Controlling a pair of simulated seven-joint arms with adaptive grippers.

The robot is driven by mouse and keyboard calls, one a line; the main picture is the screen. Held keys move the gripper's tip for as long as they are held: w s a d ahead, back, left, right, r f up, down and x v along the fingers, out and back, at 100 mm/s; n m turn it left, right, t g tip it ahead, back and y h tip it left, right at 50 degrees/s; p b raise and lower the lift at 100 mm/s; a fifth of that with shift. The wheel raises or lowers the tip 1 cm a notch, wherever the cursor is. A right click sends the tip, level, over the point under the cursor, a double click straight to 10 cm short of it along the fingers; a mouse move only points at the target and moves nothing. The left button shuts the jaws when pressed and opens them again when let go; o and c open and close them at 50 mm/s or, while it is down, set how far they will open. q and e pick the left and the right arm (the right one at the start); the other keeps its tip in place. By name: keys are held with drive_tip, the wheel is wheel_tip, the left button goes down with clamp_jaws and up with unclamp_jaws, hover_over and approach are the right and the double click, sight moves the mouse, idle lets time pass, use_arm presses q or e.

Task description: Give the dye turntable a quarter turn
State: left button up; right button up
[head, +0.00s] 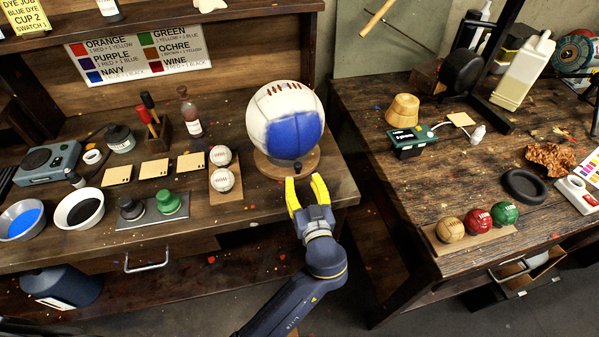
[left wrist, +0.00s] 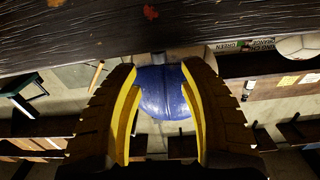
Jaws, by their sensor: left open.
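The dye turntable (head: 268,166) is a round wooden disc near the front right corner of the left bench. A dark peg (head: 298,168) stands at its front edge. A large white ball (head: 272,107) with red lacing and a painted blue panel sits on it, the blue facing front right. My left gripper (head: 307,185) has yellow fingers, open and empty, just in front of the disc, pointing at the peg side. I cannot tell whether a finger touches it. In the left wrist view the ball's blue part (left wrist: 165,95) shows between the fingers. My right gripper is out of view.
Left of the turntable, two small baseballs (head: 222,180) lie on a wooden board. Bowls of blue (head: 22,221) and black (head: 79,209) dye stand farther left. A gap separates this bench from the right bench, where several small balls (head: 478,220) sit on a board.

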use_arm(q)
drive_tip(key=shift+v, duration=3.15)
drive_tip(key=shift+r, duration=0.1)
